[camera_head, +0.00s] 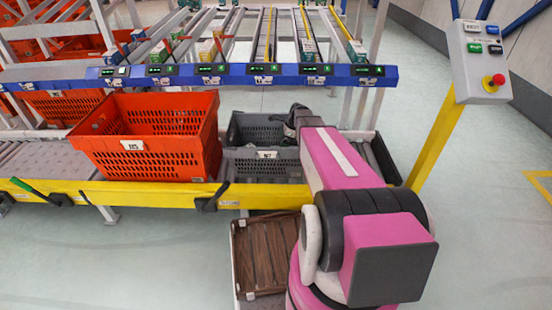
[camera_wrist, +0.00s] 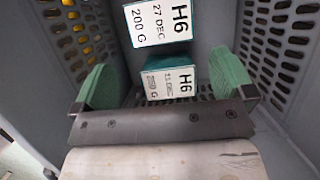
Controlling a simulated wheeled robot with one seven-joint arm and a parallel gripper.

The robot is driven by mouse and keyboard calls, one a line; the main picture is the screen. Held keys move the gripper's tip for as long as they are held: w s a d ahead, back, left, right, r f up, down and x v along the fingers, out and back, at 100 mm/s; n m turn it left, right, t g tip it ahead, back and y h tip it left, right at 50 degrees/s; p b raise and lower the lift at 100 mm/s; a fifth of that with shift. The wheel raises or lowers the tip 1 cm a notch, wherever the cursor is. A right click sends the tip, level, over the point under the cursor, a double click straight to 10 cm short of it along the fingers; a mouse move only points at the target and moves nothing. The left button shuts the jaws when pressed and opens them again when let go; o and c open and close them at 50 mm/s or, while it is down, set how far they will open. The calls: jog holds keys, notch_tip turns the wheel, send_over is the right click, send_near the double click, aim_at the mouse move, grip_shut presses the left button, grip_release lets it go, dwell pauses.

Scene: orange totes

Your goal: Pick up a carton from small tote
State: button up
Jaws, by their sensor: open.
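The small grey tote (camera_head: 262,167) stands on the conveyor in the head view, right of a large orange tote. Its perforated walls (camera_wrist: 278,45) surround my gripper in the wrist view. Two white-and-teal cartons labelled H6 show there: one at the top (camera_wrist: 158,22) marked 27 DEC 200 G, and one below it (camera_wrist: 168,85) lying between my finger pads. My gripper (camera_wrist: 165,82) is open, with one green pad on each side of the lower carton and a gap on both sides. In the head view my pink arm hides much of the tote's right side and the cartons inside.
The orange tote (camera_head: 150,165) stands close on the left of the grey one. A blue-edged shelf rail (camera_head: 240,76) with displays runs behind and above. A yellow conveyor rail (camera_head: 140,194) lies in front. A control box (camera_head: 477,60) on a yellow post stands at right.

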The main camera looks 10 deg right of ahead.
jog(key=x, duration=1)
jog(key=shift+a+f, duration=0.25)
jog(key=shift+f, duration=0.05)
jog(key=c, duration=0.8)
